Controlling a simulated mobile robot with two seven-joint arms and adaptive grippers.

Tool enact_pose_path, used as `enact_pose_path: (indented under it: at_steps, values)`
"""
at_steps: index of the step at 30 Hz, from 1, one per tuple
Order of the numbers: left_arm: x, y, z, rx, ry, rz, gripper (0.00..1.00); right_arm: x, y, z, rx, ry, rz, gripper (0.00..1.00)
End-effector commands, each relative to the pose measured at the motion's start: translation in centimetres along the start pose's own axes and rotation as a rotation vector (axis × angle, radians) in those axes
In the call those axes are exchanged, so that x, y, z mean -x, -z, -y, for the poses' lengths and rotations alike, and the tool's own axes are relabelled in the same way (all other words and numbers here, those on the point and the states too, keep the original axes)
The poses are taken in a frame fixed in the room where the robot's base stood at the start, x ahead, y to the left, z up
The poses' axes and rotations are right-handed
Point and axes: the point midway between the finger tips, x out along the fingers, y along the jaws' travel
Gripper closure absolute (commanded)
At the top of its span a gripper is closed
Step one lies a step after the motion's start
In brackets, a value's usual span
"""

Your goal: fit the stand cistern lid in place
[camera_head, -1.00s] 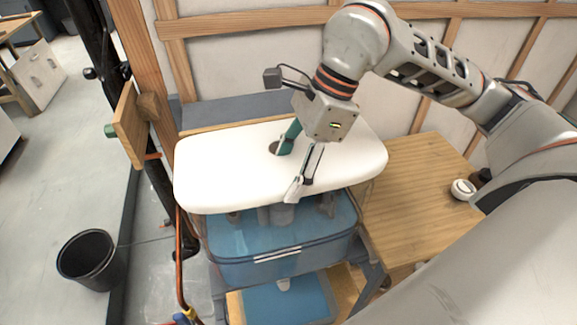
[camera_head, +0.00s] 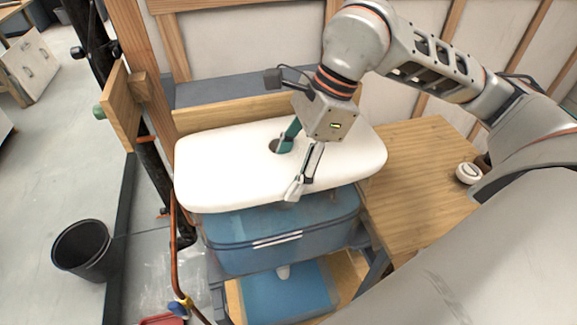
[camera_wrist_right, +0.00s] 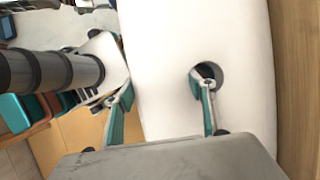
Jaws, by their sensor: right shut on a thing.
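The white cistern lid (camera_head: 230,165) is a long rounded slab with one round hole (camera_head: 274,146). It lies over the blue translucent cistern (camera_head: 270,240), roughly level, and hides most of its opening. Whether it touches the rim I cannot tell. My right gripper (camera_head: 289,166) is shut on the lid, one finger in the hole and the other at the front long edge. The right wrist view shows the lid (camera_wrist_right: 165,40) between the fingers of this gripper (camera_wrist_right: 165,88). My left gripper is not in view.
A wooden bench (camera_head: 425,190) with a small white round object (camera_head: 468,173) stands to the right. A wood-framed wall is behind. A copper pipe (camera_head: 175,245) runs left of the cistern. A black bucket (camera_head: 82,250) stands on the floor at left.

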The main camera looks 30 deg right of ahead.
Motion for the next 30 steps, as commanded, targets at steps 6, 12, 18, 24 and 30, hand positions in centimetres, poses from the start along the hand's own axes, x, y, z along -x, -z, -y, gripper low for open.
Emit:
enact_pose_path:
  at_steps: [6,12,18,24,30]
  values:
    - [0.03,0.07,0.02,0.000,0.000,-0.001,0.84,0.19,-0.12,0.11,0.002,0.005,0.003,0.96]
    - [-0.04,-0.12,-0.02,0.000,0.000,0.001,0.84,0.10,-0.09,0.12,0.002,0.006,0.003,0.96]
    - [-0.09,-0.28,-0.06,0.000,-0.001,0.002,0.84,0.02,-0.06,0.11,0.002,0.005,0.004,0.96]
    - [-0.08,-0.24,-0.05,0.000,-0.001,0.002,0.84,0.04,-0.07,0.10,0.002,0.005,0.003,0.42]
    - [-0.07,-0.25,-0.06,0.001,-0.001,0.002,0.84,-0.03,-0.01,0.06,0.001,0.003,0.002,0.25]
